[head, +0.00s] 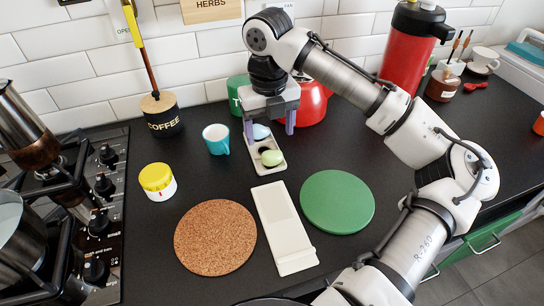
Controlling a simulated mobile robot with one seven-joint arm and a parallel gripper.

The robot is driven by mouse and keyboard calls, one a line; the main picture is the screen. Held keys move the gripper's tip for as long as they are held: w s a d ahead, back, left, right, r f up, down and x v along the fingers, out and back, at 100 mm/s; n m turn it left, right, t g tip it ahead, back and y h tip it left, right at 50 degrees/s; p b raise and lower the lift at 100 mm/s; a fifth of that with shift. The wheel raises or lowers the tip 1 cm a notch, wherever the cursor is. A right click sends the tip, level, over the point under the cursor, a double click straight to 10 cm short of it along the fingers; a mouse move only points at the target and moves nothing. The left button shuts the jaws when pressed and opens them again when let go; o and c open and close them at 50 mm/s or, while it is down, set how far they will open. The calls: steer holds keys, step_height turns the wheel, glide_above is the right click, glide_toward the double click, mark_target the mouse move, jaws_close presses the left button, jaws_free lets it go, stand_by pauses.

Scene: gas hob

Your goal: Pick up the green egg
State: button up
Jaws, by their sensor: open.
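The green egg (272,158) is pale green and lies at the front end of a small white tray (257,165) on the black counter in the head view. A pale blue egg (261,132) lies behind it on the same tray, partly under my gripper. My gripper (269,128) points down over the back part of the tray. Its two purple-grey fingers are apart, one on each side of the blue egg in the picture. The green egg is in front of the fingers and not between them. Whether the fingers touch the tray cannot be told.
A teal cup (216,140) stands left of the tray, and a red kettle (315,103) and green canister (238,90) stand behind. A white scale-like slab (284,228), cork mat (215,237) and green disc (337,202) lie in front. The gas hob (109,215) is at left.

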mark_target(272, 151)
steer(key=shift+s+d+f, duration=0.1)
steer(key=shift+f, duration=1.5)
steer(key=shift+d+f, duration=0.1)
steer(key=shift+f, duration=1.45)
steer(key=shift+c, duration=0.3)
steer(key=c, duration=0.7)
